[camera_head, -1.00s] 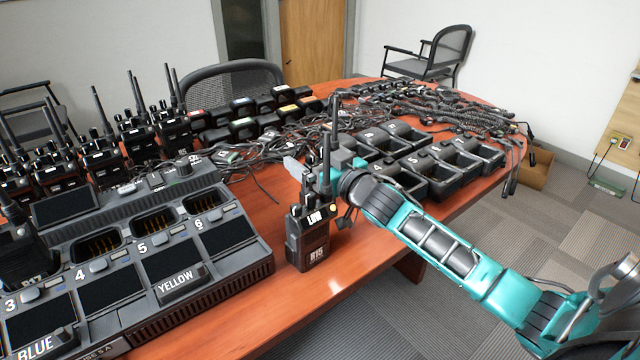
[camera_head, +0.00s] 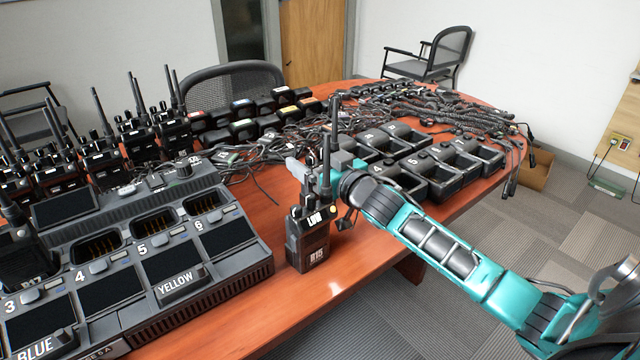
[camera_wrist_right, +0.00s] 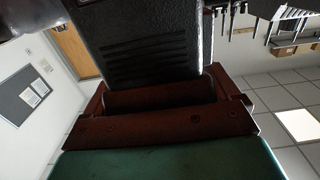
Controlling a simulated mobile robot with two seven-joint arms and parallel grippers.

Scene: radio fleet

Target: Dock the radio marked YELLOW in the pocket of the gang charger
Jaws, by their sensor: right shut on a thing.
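A black radio (camera_head: 308,246) with "LOW" and "R15" labels and a yellow dot stands upright at or just above the table, right of the charger. My right gripper (camera_head: 312,178) is shut on its upper part, behind the antennas. The radio's dark ribbed body (camera_wrist_right: 145,45) fills the top of the right wrist view, against the jaw. The gang charger (camera_head: 255,262) is at the left, with numbered pockets. A YELLOW label (camera_head: 180,285) sits in front of pockets 5 and 6, which look empty. A radio marked R17 (camera_head: 22,252) sits in a pocket at the left edge. My left gripper is not in view.
Several radios (camera_head: 105,160) stand behind the charger, with a row of batteries (camera_head: 243,130) beside them. Tangled cables (camera_head: 290,140) lie mid-table. Single chargers (camera_head: 430,180) are behind my right arm. A strip of bare table (camera_head: 270,225) separates charger and held radio.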

